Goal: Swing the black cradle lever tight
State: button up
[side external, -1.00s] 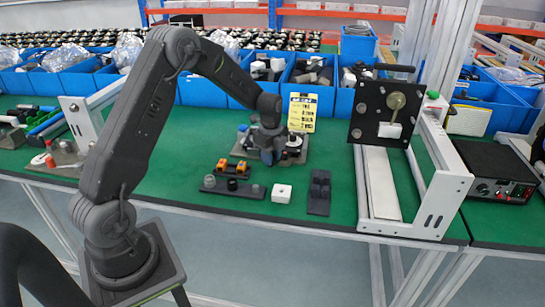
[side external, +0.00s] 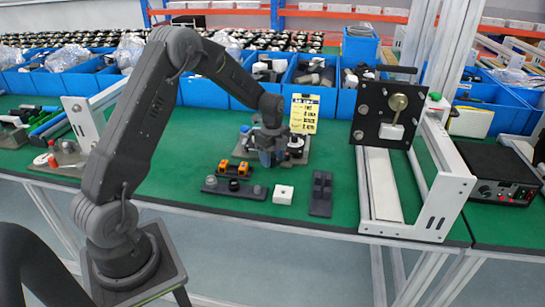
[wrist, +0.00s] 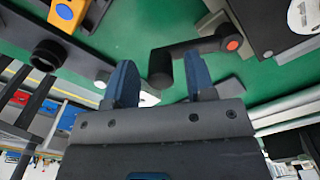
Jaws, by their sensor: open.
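The black cradle lever (wrist: 205,48) shows in the wrist view, with a round upright knob at its free end and an orange-red cap at its pivot. The knob lies just beyond and between the tips of my gripper (wrist: 160,78). My gripper is open, with one blue finger on each side of the knob's line and nothing held. I cannot tell whether either finger touches it. In the side view my gripper (side external: 268,158) points down at the grey cradle plate (side external: 240,151), and the lever is mostly hidden there.
An orange-and-black part (side external: 235,169) and a dark bar with round posts (side external: 228,188) stand in front. A white block (side external: 283,194) and a dark flat holder (side external: 321,194) lie to the right. Blue bins (side external: 218,93) line the back. Green bench is free around these.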

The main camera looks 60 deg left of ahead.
notch_tip(320, 180, up, 14)
jog(key=shift+f, duration=0.2)
dwell(0.4)
jog(key=s+d+r+n+t, duration=0.1)
jog(key=s+d+r+n, duration=0.35)
jog(key=d+r, duration=0.2)
jog(key=s+d+n+t, duration=0.2)
jog(key=s+d+n, duration=0.4)
jog(key=s, duration=0.4)
jog(key=s+d+r+n+t, duration=0.1)
jog(key=s+d+n, duration=0.4)
jog(key=s, duration=0.5)
jog(key=shift+s+d+n+t, duration=0.3)
jog(key=shift+d+t, duration=0.5)
jog(key=shift+d, duration=0.35)
